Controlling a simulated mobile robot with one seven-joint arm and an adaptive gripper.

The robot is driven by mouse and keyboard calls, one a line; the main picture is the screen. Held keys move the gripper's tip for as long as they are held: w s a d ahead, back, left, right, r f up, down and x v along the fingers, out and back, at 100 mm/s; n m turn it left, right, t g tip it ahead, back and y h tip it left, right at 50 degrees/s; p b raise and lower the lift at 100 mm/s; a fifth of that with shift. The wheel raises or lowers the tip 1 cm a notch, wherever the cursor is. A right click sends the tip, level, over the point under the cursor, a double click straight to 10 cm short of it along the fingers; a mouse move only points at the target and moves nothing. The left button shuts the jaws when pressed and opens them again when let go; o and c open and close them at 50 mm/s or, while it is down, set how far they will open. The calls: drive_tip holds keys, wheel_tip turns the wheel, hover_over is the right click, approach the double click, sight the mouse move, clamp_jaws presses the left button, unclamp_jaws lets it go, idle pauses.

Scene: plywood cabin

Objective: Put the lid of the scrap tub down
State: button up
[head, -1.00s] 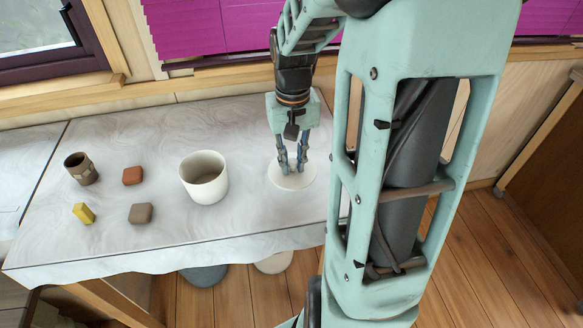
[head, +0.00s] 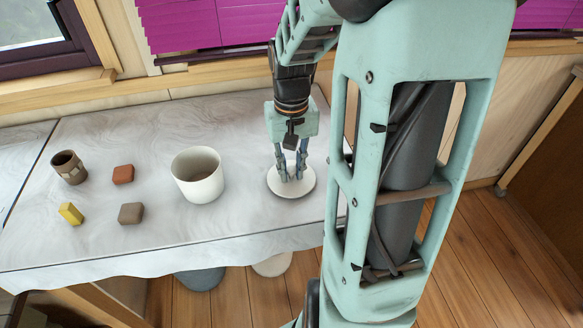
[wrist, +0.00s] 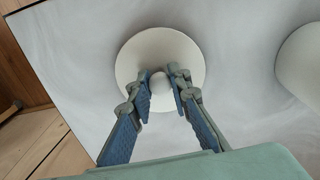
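The lid (head: 276,189) is a pale round disc with a small knob, at the right end of the table in the head view. It also shows in the wrist view (wrist: 135,55), with its knob between my fingertips. My gripper (head: 292,175) points down and its two fingers are closed around the knob; in the wrist view a narrow gap seems to show on one side. The lid looks level, at or very close to the tabletop; I cannot tell whether it touches. The scrap tub (head: 198,188) is a white, open-topped pot standing left of the lid, apart from it.
On the pale table (head: 100,240) a brown cup (head: 68,168), a red block (head: 123,174), a yellow block (head: 70,213) and a brown block (head: 131,213) stand left of the tub. The table's right edge is close to the lid. Stools stand below.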

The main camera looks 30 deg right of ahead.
sight(291, 169)
drive_tip(key=o, duration=0.4)
drive_tip(key=shift+c, duration=0.2)
wheel_tip(291, 169, up, 13)
drive_tip(key=p, duration=0.1)
drive_tip(key=shift+p, duration=0.3)
drive_tip(key=shift+f, duration=0.15)
